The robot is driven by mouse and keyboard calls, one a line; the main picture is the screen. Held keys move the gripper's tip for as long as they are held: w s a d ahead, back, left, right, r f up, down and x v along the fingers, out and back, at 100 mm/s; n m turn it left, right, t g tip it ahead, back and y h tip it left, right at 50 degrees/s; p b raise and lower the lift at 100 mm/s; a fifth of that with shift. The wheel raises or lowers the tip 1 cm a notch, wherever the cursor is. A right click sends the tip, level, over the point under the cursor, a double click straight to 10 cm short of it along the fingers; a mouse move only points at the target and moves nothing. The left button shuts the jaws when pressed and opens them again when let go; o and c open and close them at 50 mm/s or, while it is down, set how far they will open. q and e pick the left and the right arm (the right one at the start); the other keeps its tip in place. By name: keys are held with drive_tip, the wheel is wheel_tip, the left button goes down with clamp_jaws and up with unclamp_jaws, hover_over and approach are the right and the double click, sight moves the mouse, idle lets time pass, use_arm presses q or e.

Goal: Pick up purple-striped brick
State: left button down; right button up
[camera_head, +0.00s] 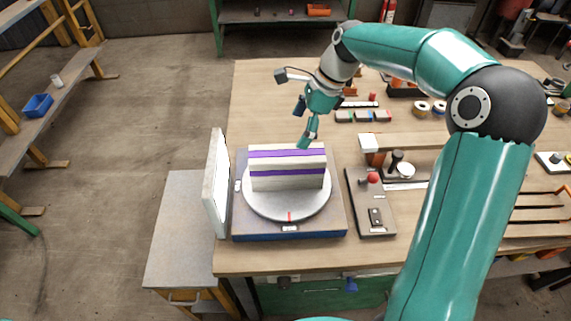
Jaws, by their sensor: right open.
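The purple-striped brick (287,180) is a cream block with purple bands. It sits upright on a round white turntable (288,208) on a blue-edged base (240,225). My right gripper (304,142) comes down from above at the brick's back right and is open. Its fingertips are near the brick's top edge; I cannot tell whether they touch it, and the far finger is not clear. My left gripper is not in view.
A white upright panel (216,185) stands left of the turntable. A grey control box (371,205) with a red knob stands to its right. Tools, tape rolls and small parts lie on the wooden table (265,105) at the back and right. The table's back left is clear.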

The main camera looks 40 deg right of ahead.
sight(287, 152)
drive_tip(key=x, duration=0.6)
drive_tip(key=shift+f, duration=0.2)
drive_tip(key=shift+a+f+p, duration=0.2)
drive_tip(key=shift+f+p, duration=0.2)
drive_tip(key=shift+f, duration=0.05)
drive_tip(key=p+x, duration=0.1)
drive_tip(key=x, duration=0.3)
drive_tip(key=shift+f, duration=0.2)
drive_tip(key=shift+r, duration=0.1)
drive_tip(key=c, duration=1.9)
